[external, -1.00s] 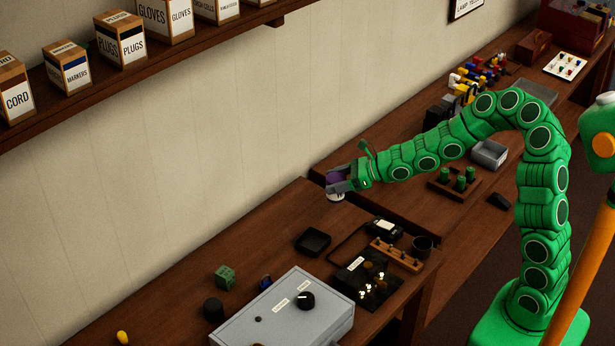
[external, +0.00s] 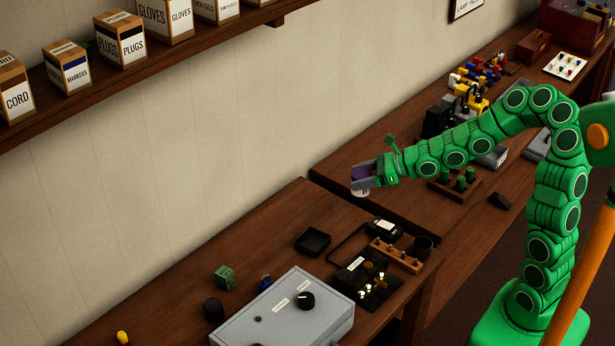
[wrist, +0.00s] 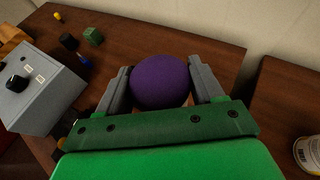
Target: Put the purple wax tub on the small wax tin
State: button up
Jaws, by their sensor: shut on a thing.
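The purple wax tub (wrist: 160,82) sits between the two grey fingers of my gripper (wrist: 159,72), with its round purple top showing in the wrist view. In the external view the tub (external: 362,172) is in my gripper (external: 358,177), held in the air near the gap between the two benches, with a pale part below the fingers. A small round tin with a pale, yellowish label, likely the small wax tin (wrist: 307,154), stands at the right edge of the wrist view, on the other bench and apart from the tub. It is cut off there, and I cannot make it out in the external view.
The far bench holds a rack with green pegs (external: 455,183). A gap separates the benches.

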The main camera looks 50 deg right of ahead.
jog(key=s+d+r, duration=0.3)
jog(key=d, duration=0.9)
jog(key=s+d+r, duration=0.2)
jog(key=d+r, duration=0.2)
jog(key=d, duration=0.7)
jog(key=w+d+f, duration=0.1)
jog(key=w+f, duration=0.2)
jog(key=w, duration=0.1)
jog(key=w+d+f, duration=0.2)
jog(key=w+f, duration=0.2)
jog(key=w+d+f, duration=0.1)
jog(key=w+f, duration=0.3)
jog(key=w, duration=0.1)
jog(key=shift+d, duration=0.3)
jog(key=shift+f, duration=1.15)
jog(key=shift+f, duration=0.1)
jog(key=o, duration=1.1)
